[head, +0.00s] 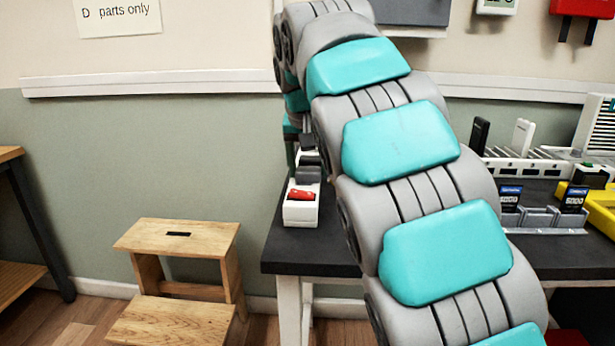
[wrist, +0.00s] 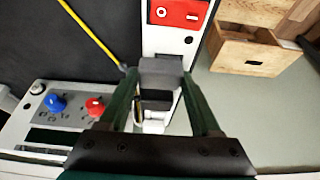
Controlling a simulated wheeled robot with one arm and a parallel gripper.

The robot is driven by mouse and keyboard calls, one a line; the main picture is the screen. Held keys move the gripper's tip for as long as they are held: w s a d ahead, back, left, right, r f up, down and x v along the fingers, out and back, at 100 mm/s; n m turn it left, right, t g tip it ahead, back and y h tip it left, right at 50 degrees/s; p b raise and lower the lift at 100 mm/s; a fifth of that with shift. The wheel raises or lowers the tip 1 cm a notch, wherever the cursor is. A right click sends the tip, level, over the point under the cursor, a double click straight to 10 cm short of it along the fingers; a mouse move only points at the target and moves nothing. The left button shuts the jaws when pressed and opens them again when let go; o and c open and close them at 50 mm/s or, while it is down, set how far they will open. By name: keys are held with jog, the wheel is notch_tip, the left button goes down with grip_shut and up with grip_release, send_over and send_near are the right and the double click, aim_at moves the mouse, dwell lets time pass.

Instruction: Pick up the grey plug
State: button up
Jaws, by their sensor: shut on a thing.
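The grey plug (wrist: 160,72) is a dark grey block on a white power strip (wrist: 172,40) with a red switch (wrist: 180,12). My gripper (wrist: 159,82) has one dark green finger on each side of the plug and is shut on it. The plug appears to be still at the strip; I cannot tell whether it is seated. In the head view, the grey plug (head: 308,174) shows behind the strip's red switch (head: 301,195), with another dark plug (head: 307,142) farther back.
A panel (wrist: 75,112) with a blue knob (wrist: 55,103) and a red knob (wrist: 95,106) lies left of my gripper. A yellow cable (wrist: 92,36) runs nearby. A wooden step stool (head: 178,238) stands on the floor left of the dark table (head: 285,254).

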aim_at(308, 169)
grip_shut()
jog(key=shift+r, duration=0.15)
jog(key=shift+r, duration=1.65)
jog(key=s+d+b, duration=0.1)
jog(key=s+d, duration=0.1)
jog(key=s, duration=0.5)
jog(key=s+d+r+b, duration=0.1)
jog(key=s+d, duration=0.2)
jog(key=s, duration=0.5)
jog(key=shift+d+r, duration=0.2)
jog(key=shift+d, duration=0.1)
